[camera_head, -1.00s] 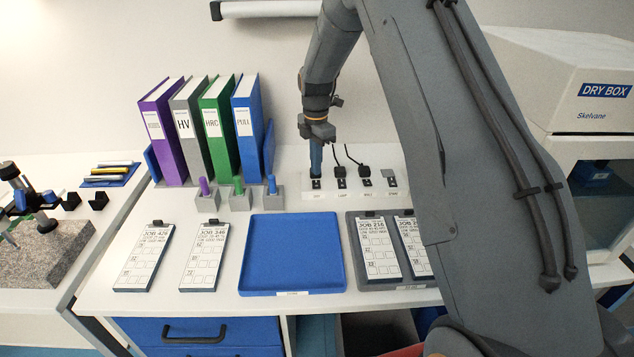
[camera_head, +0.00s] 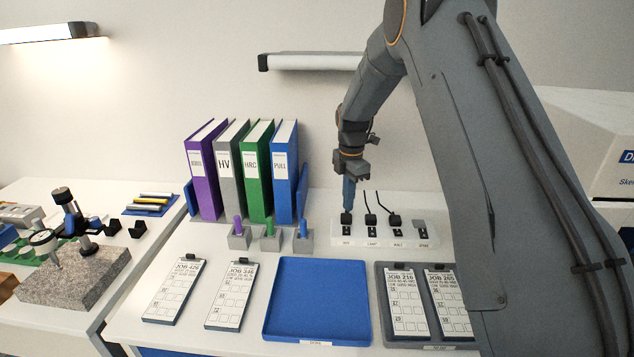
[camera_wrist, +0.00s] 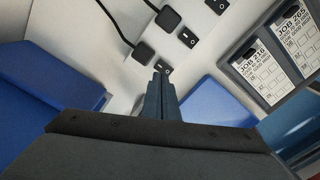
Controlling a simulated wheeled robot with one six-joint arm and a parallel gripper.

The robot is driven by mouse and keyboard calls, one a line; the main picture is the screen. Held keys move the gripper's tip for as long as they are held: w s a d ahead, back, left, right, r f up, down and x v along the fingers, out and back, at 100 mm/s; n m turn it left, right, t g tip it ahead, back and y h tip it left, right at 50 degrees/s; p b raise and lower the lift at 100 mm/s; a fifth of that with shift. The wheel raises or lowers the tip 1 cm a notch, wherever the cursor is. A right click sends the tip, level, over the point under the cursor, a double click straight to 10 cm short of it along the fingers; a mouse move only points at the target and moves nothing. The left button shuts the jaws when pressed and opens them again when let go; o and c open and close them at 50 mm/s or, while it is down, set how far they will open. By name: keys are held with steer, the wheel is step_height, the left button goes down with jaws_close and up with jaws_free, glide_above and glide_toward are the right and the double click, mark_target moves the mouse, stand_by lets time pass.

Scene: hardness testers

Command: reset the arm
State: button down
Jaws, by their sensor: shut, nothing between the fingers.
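My gripper (camera_head: 348,203) is shut and empty. It points down at the left end of a white switch strip (camera_head: 384,243) at the back of the table. In the wrist view my gripper (camera_wrist: 161,72) shows its closed fingers, with the tips close to a small black rocker switch (camera_wrist: 164,69) and a black plug. I cannot tell whether the tips touch the strip. My arm (camera_head: 480,190) reaches in from the right and hides part of the table behind it.
Upright binders (camera_head: 258,165) stand left of my gripper, with small grey blocks holding coloured pegs (camera_head: 270,240) before them. A blue tray (camera_head: 318,298) lies empty in front. Job cards (camera_head: 406,300) lie in a grey tray at right. A dial stand on granite (camera_head: 75,275) is far left.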

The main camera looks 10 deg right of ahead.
steer(key=s+r+m, duration=0.2)
steer(key=s+m, duration=0.8)
steer(key=s, duration=0.7)
steer(key=s+r+m+t, duration=0.1)
steer(key=s+r+m, duration=0.1)
steer(key=s+m, duration=0.9)
steer(key=s+b, duration=0.1)
steer(key=s, duration=0.5)
steer(key=shift+r+m, duration=0.25)
steer(key=shift+m, duration=0.05)
steer(key=shift+w, duration=0.1)
step_height(320, 180, up, 3)
steer(key=m+g+b, duration=0.1)
steer(key=m+b, duration=0.1)
steer(key=b, duration=0.3)
glide_above(345, 232)
steer(key=shift+f, duration=0.2)
steer(key=shift+f, duration=0.1)
step_height(345, 232, down, 14)
steer(key=p, duration=0.4)
